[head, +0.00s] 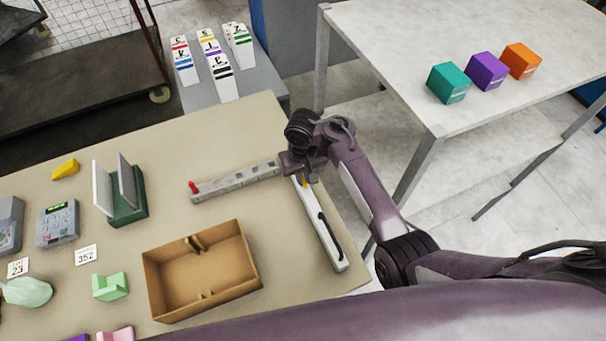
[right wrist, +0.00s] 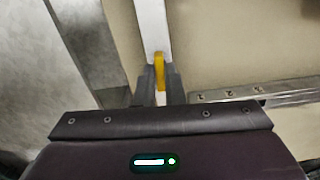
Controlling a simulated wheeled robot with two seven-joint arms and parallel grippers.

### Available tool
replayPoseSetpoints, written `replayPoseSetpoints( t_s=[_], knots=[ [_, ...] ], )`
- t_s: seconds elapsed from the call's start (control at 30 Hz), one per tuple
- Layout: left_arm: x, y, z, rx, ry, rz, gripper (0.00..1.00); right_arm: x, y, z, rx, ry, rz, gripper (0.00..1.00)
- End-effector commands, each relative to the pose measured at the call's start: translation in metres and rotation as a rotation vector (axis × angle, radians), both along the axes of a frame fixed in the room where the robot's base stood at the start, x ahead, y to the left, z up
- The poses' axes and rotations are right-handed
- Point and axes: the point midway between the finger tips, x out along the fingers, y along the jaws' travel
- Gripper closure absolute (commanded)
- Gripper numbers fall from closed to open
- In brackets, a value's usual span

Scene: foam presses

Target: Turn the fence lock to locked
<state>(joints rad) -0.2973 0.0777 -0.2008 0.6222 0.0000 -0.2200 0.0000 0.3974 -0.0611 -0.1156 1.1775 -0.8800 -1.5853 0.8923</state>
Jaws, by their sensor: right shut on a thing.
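The yellow fence lock (right wrist: 159,70) is a small lever at the far end of a white bar with a black handle (head: 323,232), at the table's right side. In the head view only a bit of the yellow lock (head: 304,182) shows below my right gripper (head: 303,174). In the right wrist view my right gripper (right wrist: 160,88) is shut on the lock, one dark finger on each side. The lever lies in line with the white bar (right wrist: 152,25). I cannot read a locked or unlocked mark. My left gripper is not in view.
A grey rail with a red end (head: 235,180) meets the bar near my gripper. An open cardboard box (head: 200,272) stands left of the bar. A green stand with upright plates (head: 124,200) is farther left. The table's right edge is close to the bar.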

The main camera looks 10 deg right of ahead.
Motion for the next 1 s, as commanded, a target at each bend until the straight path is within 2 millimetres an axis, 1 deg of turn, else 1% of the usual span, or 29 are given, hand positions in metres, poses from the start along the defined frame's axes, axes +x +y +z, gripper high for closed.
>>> replayPoseSetpoints(
  t_s=[0.27,1.0],
  knots=[
    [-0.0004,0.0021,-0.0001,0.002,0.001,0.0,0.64,0.0002,0.0006,0.0006,0.002,-0.003,-0.206,1.0],
    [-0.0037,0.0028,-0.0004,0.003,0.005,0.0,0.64,0.0013,0.0005,0.0014,0.002,-0.004,-0.909,1.0]
  ],
)
